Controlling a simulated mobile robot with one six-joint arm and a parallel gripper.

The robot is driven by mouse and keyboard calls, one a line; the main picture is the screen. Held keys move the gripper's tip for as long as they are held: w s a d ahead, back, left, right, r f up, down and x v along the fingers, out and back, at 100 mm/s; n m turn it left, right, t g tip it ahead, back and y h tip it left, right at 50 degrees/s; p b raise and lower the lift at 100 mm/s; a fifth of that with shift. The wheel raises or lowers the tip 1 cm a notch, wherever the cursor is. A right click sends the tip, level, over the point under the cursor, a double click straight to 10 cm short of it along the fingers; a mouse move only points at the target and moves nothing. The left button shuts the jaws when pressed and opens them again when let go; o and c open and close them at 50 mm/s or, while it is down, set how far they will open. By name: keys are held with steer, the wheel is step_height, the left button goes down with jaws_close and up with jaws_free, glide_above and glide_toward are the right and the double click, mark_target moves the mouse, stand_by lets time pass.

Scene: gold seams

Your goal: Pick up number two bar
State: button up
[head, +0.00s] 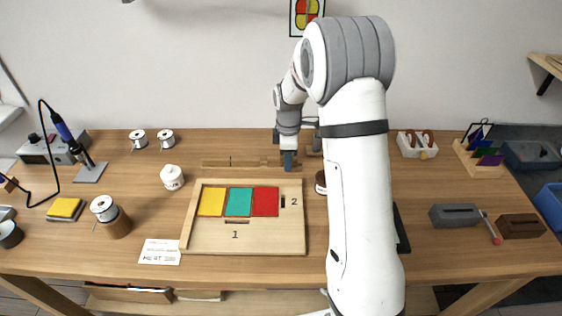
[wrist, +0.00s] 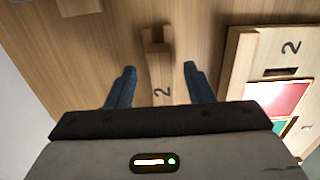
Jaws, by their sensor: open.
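In the wrist view a narrow wooden bar (wrist: 160,82) marked "2" lies on the table between my gripper's two blue fingers. My gripper (wrist: 159,68) is open, with a gap on both sides of the bar. In the head view my gripper (head: 288,160) is low at the back of the table, at the right end of a row of thin wooden bars (head: 235,162). The fingers hide part of that end. The wooden board (head: 245,242) in front of it holds yellow, teal and red panels, with a dark slot beside a printed 2. The board's rim (wrist: 236,65) shows at right in the wrist view.
A white jar (head: 172,177) and spools (head: 166,139) stand left of the board. A dark round jar (head: 321,183) is close to my arm. Bare table surrounds the bar.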

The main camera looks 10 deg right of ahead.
jaws_close()
stand_by(0.5)
steer(key=shift+r, duration=0.15)
